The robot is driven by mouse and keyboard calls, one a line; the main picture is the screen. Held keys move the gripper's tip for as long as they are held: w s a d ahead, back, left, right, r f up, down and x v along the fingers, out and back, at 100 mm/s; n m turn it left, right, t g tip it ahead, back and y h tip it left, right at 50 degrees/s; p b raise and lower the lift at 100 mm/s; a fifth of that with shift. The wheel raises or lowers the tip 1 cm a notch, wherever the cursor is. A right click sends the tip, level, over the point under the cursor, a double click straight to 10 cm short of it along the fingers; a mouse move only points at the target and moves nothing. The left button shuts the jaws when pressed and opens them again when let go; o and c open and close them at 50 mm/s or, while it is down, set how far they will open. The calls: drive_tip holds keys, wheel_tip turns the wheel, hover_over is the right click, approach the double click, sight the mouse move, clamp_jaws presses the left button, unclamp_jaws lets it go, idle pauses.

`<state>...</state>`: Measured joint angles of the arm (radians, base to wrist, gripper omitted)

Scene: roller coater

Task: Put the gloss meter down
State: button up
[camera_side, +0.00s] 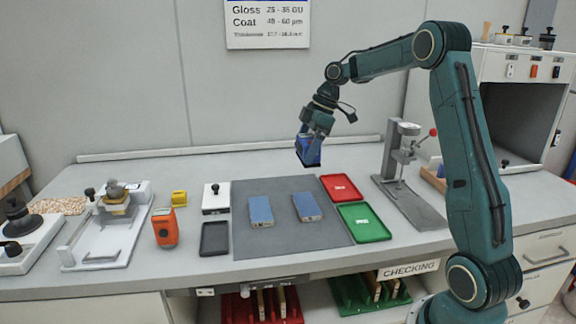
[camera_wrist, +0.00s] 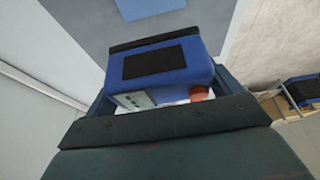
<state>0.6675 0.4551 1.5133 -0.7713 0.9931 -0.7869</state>
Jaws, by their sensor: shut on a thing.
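The gloss meter, a blue box with a black panel, is held in the air above the back of the bench in the side view (camera_side: 308,154). It fills the middle of the wrist view (camera_wrist: 190,50), with a small red-orange part at its lower right. My gripper (camera_side: 312,138) points down and is shut on the meter, with a finger on each side of it in the wrist view (camera_wrist: 165,92). A clear gap shows between the meter and the bench (camera_side: 275,165).
A grey mat (camera_side: 283,228) carries two blue panels (camera_side: 261,211) (camera_side: 307,207). Red (camera_side: 341,187) and green (camera_side: 363,222) trays lie right of it, with a press stand (camera_side: 402,170) beyond.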

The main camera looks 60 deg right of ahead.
wheel_tip(320, 180, down, 9)
drive_tip(key=shift+f, duration=0.2)
drive_tip(key=shift+f, duration=0.1)
drive_tip(key=shift+f, duration=2.05)
drive_tip(key=shift+f, duration=0.2)
drive_tip(key=o, duration=0.9)
drive_tip(key=shift+r, duration=0.2)
drive_tip(key=v, duration=1.2)
